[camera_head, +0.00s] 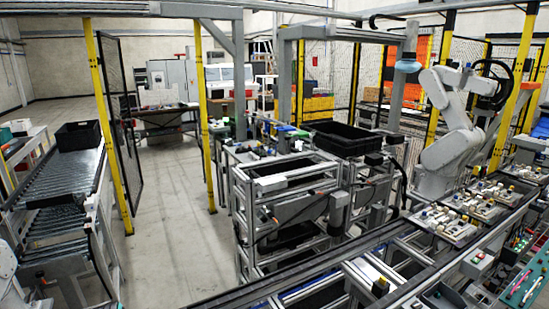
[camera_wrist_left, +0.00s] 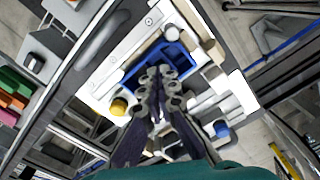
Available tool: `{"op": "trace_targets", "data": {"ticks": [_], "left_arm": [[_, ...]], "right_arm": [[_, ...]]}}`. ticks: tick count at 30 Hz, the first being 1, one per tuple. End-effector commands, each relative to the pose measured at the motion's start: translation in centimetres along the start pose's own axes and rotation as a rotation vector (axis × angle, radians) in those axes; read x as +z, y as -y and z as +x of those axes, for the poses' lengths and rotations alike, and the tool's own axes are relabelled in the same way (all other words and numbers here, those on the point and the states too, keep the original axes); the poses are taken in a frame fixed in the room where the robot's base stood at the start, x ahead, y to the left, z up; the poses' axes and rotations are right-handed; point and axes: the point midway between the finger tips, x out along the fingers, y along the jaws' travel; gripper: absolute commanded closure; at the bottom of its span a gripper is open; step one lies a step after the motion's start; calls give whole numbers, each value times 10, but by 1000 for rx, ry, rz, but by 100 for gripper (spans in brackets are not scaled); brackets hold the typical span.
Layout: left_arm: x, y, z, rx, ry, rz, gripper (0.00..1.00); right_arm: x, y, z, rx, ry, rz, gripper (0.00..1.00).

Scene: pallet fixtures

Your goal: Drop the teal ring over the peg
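I cannot make out the teal ring or the peg for certain. In the left wrist view my left gripper (camera_wrist_left: 160,78) points at a light fixture plate (camera_wrist_left: 122,55), its fingers close together over a blue tray (camera_wrist_left: 133,76). Whether the fingers touch or hold anything between them is unclear. A yellow round part (camera_wrist_left: 119,106) stands on the plate left of the fingers, and a blue round part (camera_wrist_left: 221,128) lies to their right. A broad teal surface crosses the bottom edge; I cannot tell what it belongs to. My right gripper is in neither view.
In the head view a conveyor with pallet fixtures (camera_head: 447,223) runs along the right, beside a white robot arm (camera_head: 450,150). A black crate (camera_head: 345,139) sits on a metal frame. A roller conveyor (camera_head: 62,190) with another black crate (camera_head: 79,135) stands left. Floor between is open.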

Motion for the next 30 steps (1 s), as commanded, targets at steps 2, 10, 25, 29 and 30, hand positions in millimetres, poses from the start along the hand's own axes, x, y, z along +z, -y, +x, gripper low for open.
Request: {"op": "trace_targets", "data": {"ticks": [2,10,25,29,30], "left_arm": [[0,0,2,0,0,0,100],[0,0,8,0,0,0,100],[0,0,18,0,0,0,100],[0,0,18,0,0,0,100],[0,0,17,0,0,0,100]], "right_arm": [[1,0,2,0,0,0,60],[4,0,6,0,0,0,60],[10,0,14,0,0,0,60],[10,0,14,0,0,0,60],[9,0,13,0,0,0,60]]}}
